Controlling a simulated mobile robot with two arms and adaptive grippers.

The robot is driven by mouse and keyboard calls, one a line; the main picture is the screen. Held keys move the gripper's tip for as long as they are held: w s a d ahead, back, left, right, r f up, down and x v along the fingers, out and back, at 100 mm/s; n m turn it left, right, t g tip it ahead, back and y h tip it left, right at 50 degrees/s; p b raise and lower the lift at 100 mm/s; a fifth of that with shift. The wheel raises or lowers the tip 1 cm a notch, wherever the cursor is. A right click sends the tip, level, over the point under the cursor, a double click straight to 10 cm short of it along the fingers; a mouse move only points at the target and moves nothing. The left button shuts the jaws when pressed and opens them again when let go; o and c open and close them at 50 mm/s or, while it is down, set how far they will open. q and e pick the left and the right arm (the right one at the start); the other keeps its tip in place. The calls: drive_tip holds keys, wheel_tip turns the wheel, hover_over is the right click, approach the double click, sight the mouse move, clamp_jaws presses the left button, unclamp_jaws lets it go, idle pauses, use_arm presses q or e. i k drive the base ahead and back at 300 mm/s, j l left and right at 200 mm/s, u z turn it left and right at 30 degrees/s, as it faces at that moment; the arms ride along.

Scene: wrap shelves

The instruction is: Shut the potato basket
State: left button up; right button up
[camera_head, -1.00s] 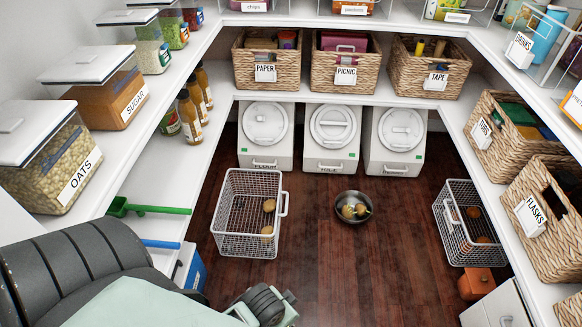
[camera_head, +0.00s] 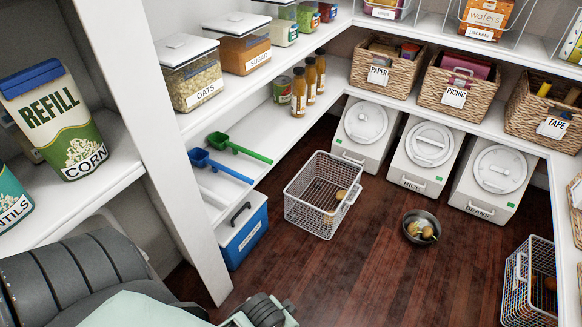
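A white wire basket (camera_head: 297,213) stands on the dark wood floor, left of the centre of the head view. A potato-like item (camera_head: 341,194) lies inside it, and a handle is on its right side. A metal bowl (camera_head: 410,237) with a few potato-like items stands on the floor to its right. A second wire basket (camera_head: 509,293) with orange-brown contents is at the lower right, cut off by the frame. No label naming either basket can be read. Neither of my grippers can be seen; only parts of my own body show at the bottom left.
White lidded bins (camera_head: 427,158) stand behind the bowl. A blue box (camera_head: 243,232) and a shelf upright (camera_head: 160,130) are left of the white basket. Green (camera_head: 240,148) and blue (camera_head: 220,166) scoops lie on the left shelf. The floor between basket and bowl is clear.

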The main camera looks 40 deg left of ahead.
sight(347, 202)
drive_tip(key=u, duration=0.7)
